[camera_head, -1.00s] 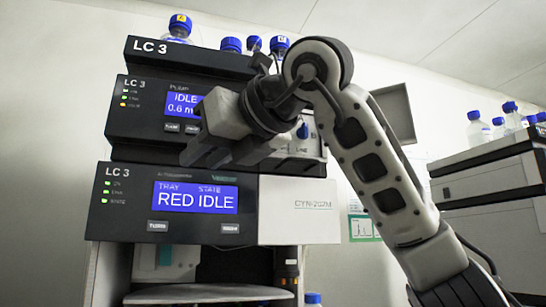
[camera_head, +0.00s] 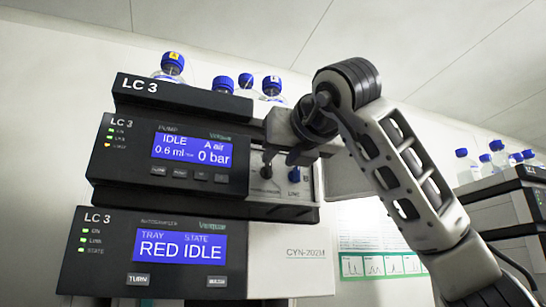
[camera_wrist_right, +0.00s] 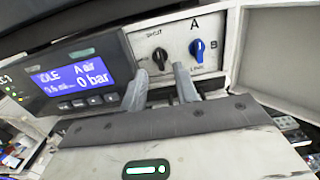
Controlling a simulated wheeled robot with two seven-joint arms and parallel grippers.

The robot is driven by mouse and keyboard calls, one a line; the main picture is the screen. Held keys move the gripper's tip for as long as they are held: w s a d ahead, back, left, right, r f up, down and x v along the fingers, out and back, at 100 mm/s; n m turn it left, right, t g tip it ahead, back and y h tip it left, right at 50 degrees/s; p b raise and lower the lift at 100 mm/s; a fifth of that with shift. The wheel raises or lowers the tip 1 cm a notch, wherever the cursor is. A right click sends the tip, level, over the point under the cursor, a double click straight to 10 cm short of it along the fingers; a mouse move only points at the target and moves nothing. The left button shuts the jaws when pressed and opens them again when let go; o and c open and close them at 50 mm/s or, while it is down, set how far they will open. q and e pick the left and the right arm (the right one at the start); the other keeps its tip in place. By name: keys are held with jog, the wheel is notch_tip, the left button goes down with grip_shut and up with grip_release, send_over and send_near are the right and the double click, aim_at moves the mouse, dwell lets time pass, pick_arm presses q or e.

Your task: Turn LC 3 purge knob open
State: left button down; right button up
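The LC 3 pump module (camera_head: 170,152) has a pale valve panel at its right end. A black knob (camera_wrist_right: 158,60) sits there beside a label that seems to read SHUT; I take it as the purge knob. In the head view it is partly hidden behind my gripper. A blue knob (camera_wrist_right: 197,50) sits to its right, between the letters A and B, and also shows in the head view (camera_head: 294,175). My right gripper (camera_wrist_right: 161,76) is open and empty, its fingertips apart just short of the black knob, which shows between them. My left gripper is not in view.
The autosampler (camera_head: 190,255) below the pump reads RED IDLE. Blue-capped bottles (camera_head: 172,66) stand on top of the stack. An open panel (camera_wrist_right: 275,55) stands right of the knobs. Another stack with bottles (camera_head: 500,200) is at the far right.

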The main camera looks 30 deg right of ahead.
aim_at(270, 167)
jog(key=p+x, duration=0.1)
jog(key=x, duration=0.3)
jog(key=shift+w, duration=0.3)
jog(key=shift+c, duration=0.3)
grip_shut()
